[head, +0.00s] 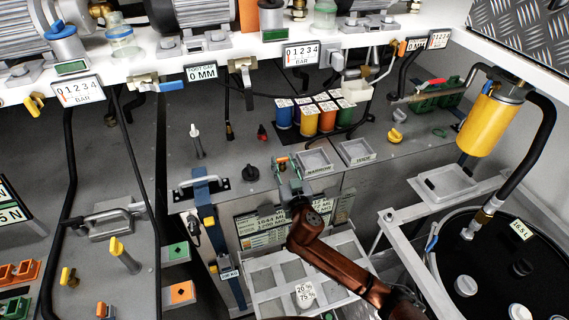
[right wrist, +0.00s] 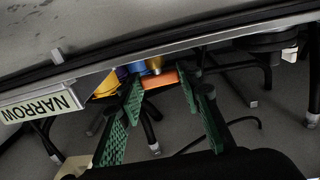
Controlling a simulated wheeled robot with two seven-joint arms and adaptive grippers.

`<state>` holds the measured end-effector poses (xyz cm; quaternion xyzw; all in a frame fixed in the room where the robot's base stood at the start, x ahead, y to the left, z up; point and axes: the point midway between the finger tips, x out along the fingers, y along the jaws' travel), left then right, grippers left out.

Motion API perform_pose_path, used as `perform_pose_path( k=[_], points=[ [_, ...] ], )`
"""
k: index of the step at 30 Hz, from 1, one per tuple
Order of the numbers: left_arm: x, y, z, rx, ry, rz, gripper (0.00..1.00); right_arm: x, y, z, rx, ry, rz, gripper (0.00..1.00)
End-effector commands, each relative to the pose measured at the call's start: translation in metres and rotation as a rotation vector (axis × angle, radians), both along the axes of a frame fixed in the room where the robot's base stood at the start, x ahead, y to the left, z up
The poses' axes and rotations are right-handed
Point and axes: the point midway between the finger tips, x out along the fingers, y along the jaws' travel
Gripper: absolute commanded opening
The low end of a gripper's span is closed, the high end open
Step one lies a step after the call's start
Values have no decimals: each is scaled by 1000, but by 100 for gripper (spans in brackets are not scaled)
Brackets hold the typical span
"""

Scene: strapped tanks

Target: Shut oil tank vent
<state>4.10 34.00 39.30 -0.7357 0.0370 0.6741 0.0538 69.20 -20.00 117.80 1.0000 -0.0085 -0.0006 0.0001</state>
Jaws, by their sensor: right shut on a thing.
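My right gripper (head: 288,172) reaches up from the bottom right, over the front edge of the grey tank top (head: 225,150). In the right wrist view its green fingers (right wrist: 160,83) are shut on a small orange piece (right wrist: 161,78), which spans the gap between the fingertips. In the head view the orange piece (head: 283,159) shows only as a small patch at the fingertips. I cannot tell for sure whether it is the vent's handle. A black knob (head: 250,173) stands just left of the gripper. My left gripper is not in view.
Trays marked NARROW (head: 316,160) and WIDE (head: 357,151) lie right of the gripper. Blue, orange and green containers (head: 309,120) stand behind. A blue strap (head: 203,195) runs down on the left. A yellow filter canister (head: 491,120) hangs at right. A divided tray (head: 275,275) is below the arm.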

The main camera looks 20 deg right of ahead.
Motion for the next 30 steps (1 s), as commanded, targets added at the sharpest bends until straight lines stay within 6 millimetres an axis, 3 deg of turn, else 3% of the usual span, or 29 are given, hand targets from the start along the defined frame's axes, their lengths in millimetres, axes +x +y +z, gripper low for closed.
perform_pose_path(
  k=[8, 24, 30],
  points=[
    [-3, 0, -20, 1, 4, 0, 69, 1, 4, -4, 10, 2, -157, 8],
    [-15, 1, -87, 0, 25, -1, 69, 4, 11, -7, 2, 3, -559, 8],
    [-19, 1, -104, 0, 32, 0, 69, 5, 12, -4, 0, 2, -663, 8]
  ],
)
